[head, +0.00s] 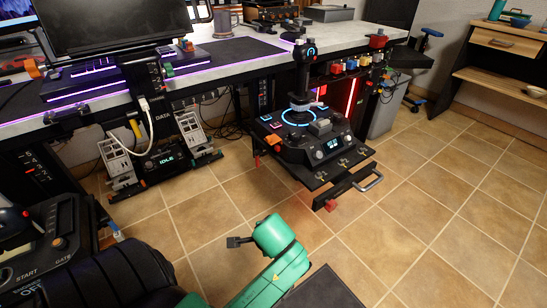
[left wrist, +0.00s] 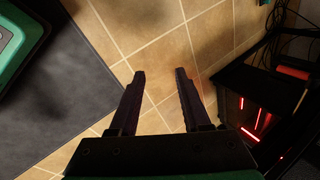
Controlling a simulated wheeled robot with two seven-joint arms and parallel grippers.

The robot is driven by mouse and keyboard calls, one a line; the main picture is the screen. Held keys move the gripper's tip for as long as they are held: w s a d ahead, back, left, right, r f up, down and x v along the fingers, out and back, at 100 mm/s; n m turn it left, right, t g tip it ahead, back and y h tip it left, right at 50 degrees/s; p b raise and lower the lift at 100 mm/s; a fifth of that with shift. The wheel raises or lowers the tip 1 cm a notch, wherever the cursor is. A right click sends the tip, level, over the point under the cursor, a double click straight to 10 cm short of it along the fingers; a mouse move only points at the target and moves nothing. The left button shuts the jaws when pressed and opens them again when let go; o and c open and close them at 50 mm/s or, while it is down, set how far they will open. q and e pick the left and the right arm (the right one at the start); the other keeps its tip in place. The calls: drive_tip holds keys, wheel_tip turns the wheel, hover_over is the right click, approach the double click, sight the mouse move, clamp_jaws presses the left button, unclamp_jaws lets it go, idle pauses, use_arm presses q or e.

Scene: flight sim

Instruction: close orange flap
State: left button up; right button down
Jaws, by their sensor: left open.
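I cannot tell whether either is the flap. My left gripper (head: 238,241) is at the end of the green arm, low over the floor, left of and nearer than the panel's front, apart from it. In the left wrist view its two dark fingers (left wrist: 160,72) are spread and empty over tiles. My right gripper is not seen.
A metal handle (head: 368,181) sticks out at the panel's front right. A black padded seat part (head: 95,275) fills the lower left, beside a START console (head: 45,240). The long desk (head: 215,55) stands behind. Tiled floor (head: 440,215) is clear at right.

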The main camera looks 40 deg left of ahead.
use_arm(q)
drive_tip(key=w+a+r+m+y, duration=0.1)
drive_tip(key=w+r+m+y, duration=0.3)
drive_tip(key=m+t+y, duration=0.2)
drive_tip(key=m+y, duration=0.7)
approach(270, 139)
drive_tip(key=b+x, duration=0.4)
drive_tip(key=x, duration=0.4)
drive_tip(key=shift+w+a, duration=0.15)
drive_tip(key=shift+a, duration=0.05)
clamp_jaws()
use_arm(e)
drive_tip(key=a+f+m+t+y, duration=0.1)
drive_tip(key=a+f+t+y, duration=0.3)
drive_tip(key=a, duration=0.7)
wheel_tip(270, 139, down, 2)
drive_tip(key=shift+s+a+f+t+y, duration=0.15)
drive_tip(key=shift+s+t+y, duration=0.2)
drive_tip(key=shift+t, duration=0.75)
